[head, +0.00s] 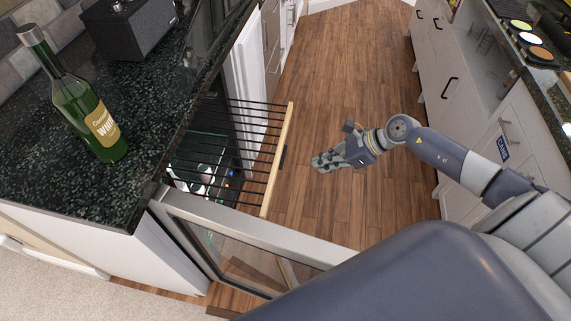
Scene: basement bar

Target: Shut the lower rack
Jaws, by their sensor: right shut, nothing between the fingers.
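A rack of dark bars with a light wooden front edge (277,160) is pulled out of the cooler under the left counter. Whether it is the lower rack or one above it, I cannot tell. Through its bars I see bottles or cans (207,180) inside the cooler. The cooler's glass door (247,229) with a metal frame stands open towards me. My right gripper (318,164) is shut and empty, to the right of the rack's wooden edge and apart from it, above the floor. My left gripper is out of view.
A green wine bottle (90,117) and a black speaker box (126,27) stand on the dark stone counter (150,105). White cabinets (447,80) line the right side. The wooden floor (345,75) between is clear.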

